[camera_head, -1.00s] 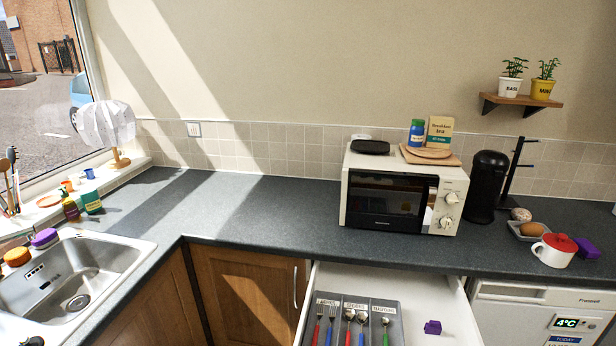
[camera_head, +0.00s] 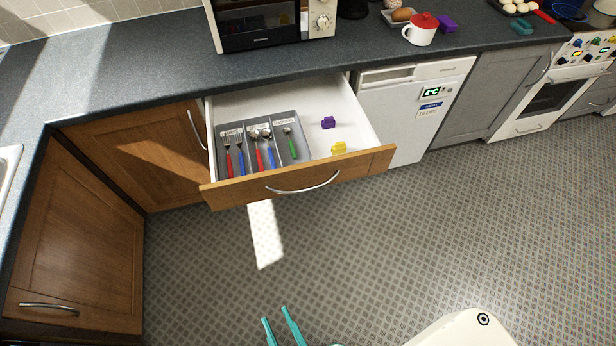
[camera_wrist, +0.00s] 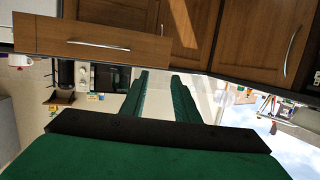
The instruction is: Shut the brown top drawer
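The brown top drawer (camera_head: 230,192) stands pulled out from under the counter in the head view. It has a wooden front with a curved silver handle (camera_head: 304,184). The drawer front also shows in the wrist view (camera_wrist: 75,47), at upper left, in an upside-down picture. My gripper (camera_head: 275,314) has teal fingers, apart and empty, over the floor in front of the drawer, not touching it. The fingers also show in the wrist view (camera_wrist: 160,88).
Closed wooden cupboards (camera_head: 75,235) stand left of the drawer. A microwave (camera_head: 262,25) is on the counter (camera_head: 130,70) above. The patterned floor (camera_head: 450,220) before the drawer is clear.

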